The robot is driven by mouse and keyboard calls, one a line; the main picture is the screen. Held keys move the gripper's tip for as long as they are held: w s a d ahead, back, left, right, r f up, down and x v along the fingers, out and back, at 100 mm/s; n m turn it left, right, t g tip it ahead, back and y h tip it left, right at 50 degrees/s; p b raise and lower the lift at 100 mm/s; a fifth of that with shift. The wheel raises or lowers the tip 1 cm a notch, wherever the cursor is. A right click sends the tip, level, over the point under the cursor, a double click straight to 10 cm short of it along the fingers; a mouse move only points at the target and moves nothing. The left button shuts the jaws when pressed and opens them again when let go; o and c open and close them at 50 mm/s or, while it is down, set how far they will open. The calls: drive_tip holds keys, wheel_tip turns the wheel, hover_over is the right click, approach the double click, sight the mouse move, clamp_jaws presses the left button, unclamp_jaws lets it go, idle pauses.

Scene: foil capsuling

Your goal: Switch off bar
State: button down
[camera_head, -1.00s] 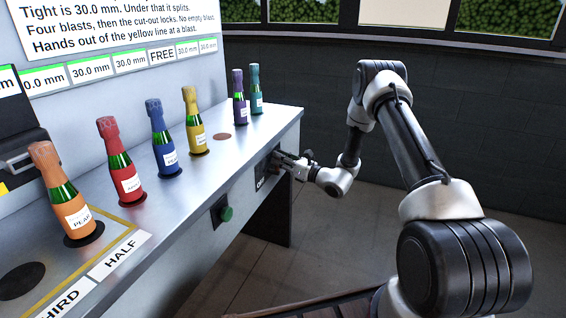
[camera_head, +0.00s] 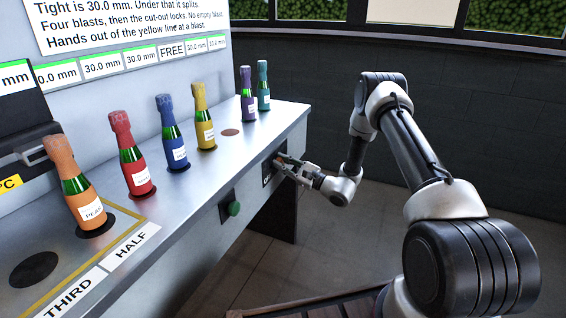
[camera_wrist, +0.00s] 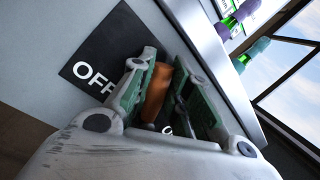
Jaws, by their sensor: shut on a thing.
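A black switch plate (camera_head: 267,176) is set in the front face of the metal counter. In the wrist view the plate (camera_wrist: 97,58) carries the white word OFF, with another label partly hidden by my fingers. An orange-brown switch handle (camera_wrist: 157,92) stands out from the plate between my finger pads. My gripper (camera_head: 287,164) is at the plate; in the wrist view my gripper (camera_wrist: 160,95) is shut on the handle. The handle's base and exact angle are hidden by the fingers.
A green button (camera_head: 234,208) sits on the counter front, left of the plate. Several foil-topped bottles, such as the orange one (camera_head: 75,185), stand on the counter (camera_head: 215,165). One hole (camera_head: 34,269) at the near left is empty. Open floor lies right of the counter.

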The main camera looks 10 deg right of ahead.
drive_tip(key=shift+s+f+n, duration=0.15)
drive_tip(key=shift+n, duration=0.25)
drive_tip(key=c, duration=1.3)
unclamp_jaws()
drive_tip(key=v, duration=1.2)
